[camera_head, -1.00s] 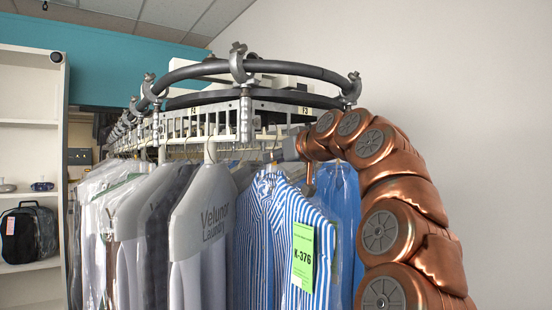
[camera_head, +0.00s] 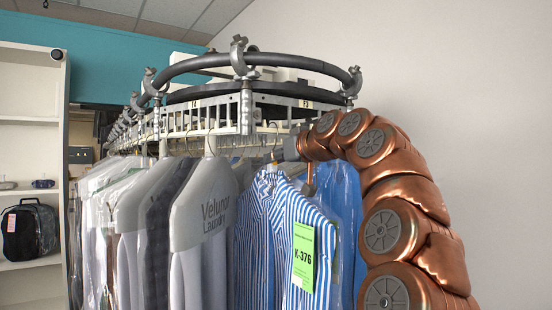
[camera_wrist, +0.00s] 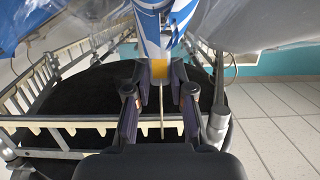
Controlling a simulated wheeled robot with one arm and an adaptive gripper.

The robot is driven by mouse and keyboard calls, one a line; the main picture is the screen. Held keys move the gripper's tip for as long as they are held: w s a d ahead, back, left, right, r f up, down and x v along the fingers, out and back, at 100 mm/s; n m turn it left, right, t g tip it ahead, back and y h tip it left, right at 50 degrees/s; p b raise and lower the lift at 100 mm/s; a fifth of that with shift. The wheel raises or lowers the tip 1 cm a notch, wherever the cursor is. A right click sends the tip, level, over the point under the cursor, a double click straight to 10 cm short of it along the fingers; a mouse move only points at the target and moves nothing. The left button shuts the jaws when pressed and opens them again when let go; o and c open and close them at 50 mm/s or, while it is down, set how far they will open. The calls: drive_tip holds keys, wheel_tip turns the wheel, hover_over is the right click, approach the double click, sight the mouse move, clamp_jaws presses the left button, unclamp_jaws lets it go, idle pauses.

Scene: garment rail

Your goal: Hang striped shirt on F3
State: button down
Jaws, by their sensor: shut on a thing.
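The blue-and-white striped shirt (camera_head: 285,235), with a green K-376 tag (camera_head: 303,258), hangs upright in front of the rail's right end. My gripper (camera_head: 288,150) is at the top of this shirt, just under the rail. In the wrist view my gripper (camera_wrist: 160,85) is shut on the shirt's hanger, and striped cloth (camera_wrist: 153,38) shows beyond the fingers. The F3 label (camera_head: 306,104) is on the slotted rail (camera_head: 275,107), above and slightly right of the shirt's collar. Whether the hanger hook touches the rail cannot be told.
A grey-covered Velunor Laundry garment (camera_head: 203,210) hangs close on the shirt's left, with several bagged garments beyond. A blue bagged garment (camera_head: 345,205) hangs close behind on the right. A dark ring tube (camera_head: 290,62) with clamps runs above. The right wall side is open.

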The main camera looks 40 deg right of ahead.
drive_tip(key=shift+f+b, duration=0.4)
drive_tip(key=shift+f, duration=0.1)
drive_tip(key=c, duration=0.9)
unclamp_jaws()
drive_tip(key=shift+c, duration=0.2)
drive_tip(key=shift+s, duration=0.1)
drive_tip(key=s, duration=0.4)
drive_tip(key=s+r, duration=0.1)
drive_tip(key=s, duration=0.2)
drive_tip(key=s+r, duration=0.1)
drive_tip(key=s, duration=0.3)
drive_tip(key=shift+s+a+r, duration=0.1)
drive_tip(key=shift+s+r, duration=0.05)
drive_tip(key=shift+s, duration=0.2)
drive_tip(key=shift+o, duration=1.1)
